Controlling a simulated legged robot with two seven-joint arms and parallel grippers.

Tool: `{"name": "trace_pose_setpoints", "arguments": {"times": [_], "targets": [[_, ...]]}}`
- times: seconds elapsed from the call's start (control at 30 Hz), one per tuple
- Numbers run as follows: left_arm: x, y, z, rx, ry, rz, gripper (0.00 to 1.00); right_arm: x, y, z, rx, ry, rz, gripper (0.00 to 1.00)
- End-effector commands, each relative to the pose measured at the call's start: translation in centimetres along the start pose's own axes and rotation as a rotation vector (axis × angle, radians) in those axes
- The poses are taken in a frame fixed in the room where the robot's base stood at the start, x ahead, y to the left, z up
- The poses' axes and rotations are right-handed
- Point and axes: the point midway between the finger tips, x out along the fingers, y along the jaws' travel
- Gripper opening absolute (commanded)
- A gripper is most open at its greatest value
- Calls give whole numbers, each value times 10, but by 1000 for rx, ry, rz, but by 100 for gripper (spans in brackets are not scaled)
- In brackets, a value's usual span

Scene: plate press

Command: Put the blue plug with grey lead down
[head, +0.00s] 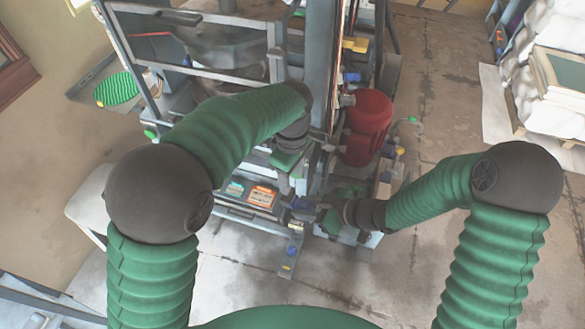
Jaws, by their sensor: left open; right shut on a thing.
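A small blue piece, which looks like the blue plug (299,203), is at the tip of my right gripper (316,209), in front of the press near the middle of the head view. My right gripper is shut on it. Its grey lead cannot be made out at this size. My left gripper (322,142) is higher in the picture, open, beside the press frame and to the left of the red motor. It seems to hold nothing. The plug and my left gripper are apart.
The press has a dark upright column (337,50) and a red motor (368,112) close to both grippers. A drawer-like tray with an orange box (262,196) lies left of the plug. A pallet of white sacks (540,105) stands far right.

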Motion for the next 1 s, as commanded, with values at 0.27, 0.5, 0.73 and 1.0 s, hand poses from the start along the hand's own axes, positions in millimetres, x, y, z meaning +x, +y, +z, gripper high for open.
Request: {"name": "trace_pose_setpoints", "arguments": {"times": [0.27,0.5,0.73,1.0], "targets": [[64,-1,0,1,0,-3,51,-1,0,0,0,1,0,0],[89,0,0,2,1,1,51,-1,0,0,0,1,0,0],[90,0,0,2,1,2,51,-1,0,0,0,1,0,0],[90,1,0,2,2,4,18,0,-1,0,-1,2,-2,0]]}}
